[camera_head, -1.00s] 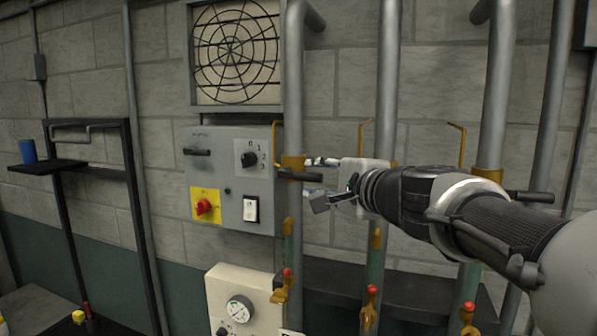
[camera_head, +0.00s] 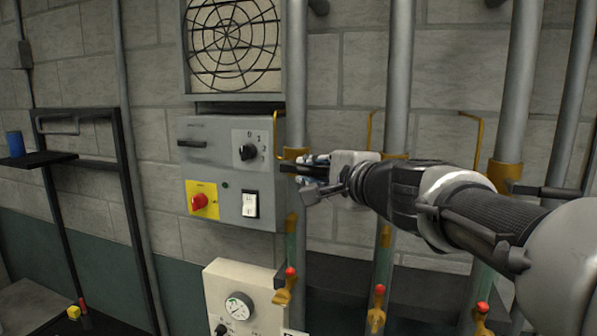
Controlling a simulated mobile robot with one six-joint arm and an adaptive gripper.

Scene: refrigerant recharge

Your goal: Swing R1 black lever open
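The leftmost grey pipe has a brass valve collar (camera_head: 295,153) with a short black lever (camera_head: 287,168) just below it, which I take to be R1. The lever points right, roughly level, and its right end runs in among my gripper's fingers. My gripper (camera_head: 309,174) comes from the right, with one finger above the lever and one below. The fingers look apart, but whether they touch the lever is too small to tell. Similar brass collars sit on the middle pipe (camera_head: 397,80) and the right pipe (camera_head: 522,90); a black lever (camera_head: 545,191) shows at the right one.
A grey control box (camera_head: 228,215) with a red knob and switches is close left of the lever. A round grille (camera_head: 233,45) is above it. Below are a gauge panel (camera_head: 212,285) and several red-tipped brass valves (camera_head: 377,300). A black shelf frame (camera_head: 124,180) stands left.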

